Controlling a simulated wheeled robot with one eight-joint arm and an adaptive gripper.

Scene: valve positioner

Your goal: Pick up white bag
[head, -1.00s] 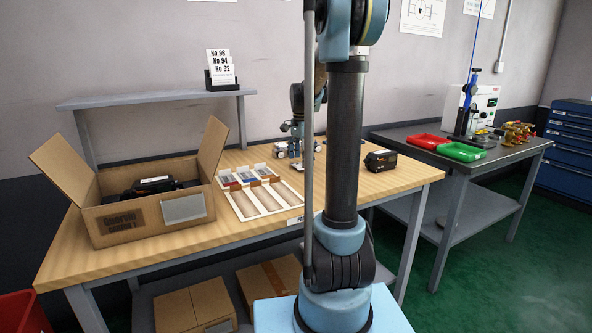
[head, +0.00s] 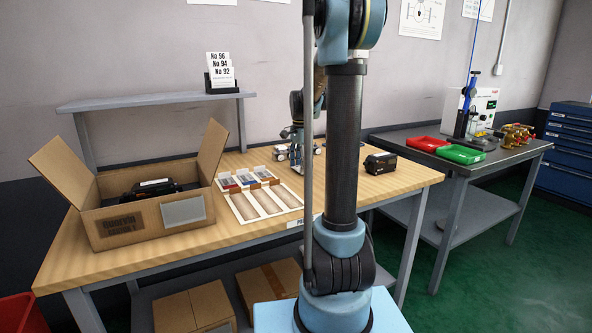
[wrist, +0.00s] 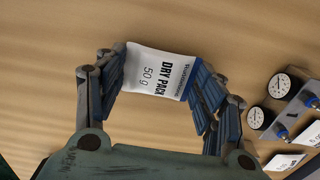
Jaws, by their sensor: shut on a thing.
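The white bag (wrist: 155,72) is a small packet printed "DRY PACK 50 g" with a blue edge strip. In the wrist view it lies between the two ribbed fingers of my gripper (wrist: 161,82), which are shut on it from both sides. The wooden tabletop fills the background, and I cannot tell whether the bag is touching it. In the head view my gripper (head: 296,160) is low over the back of the workbench, partly behind my arm column. The bag cannot be made out there.
A gauge unit (wrist: 287,100) lies close on the right in the wrist view. On the workbench (head: 215,238) are an open cardboard box (head: 150,218), a partitioned tray (head: 262,205) and a black device (head: 380,163).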

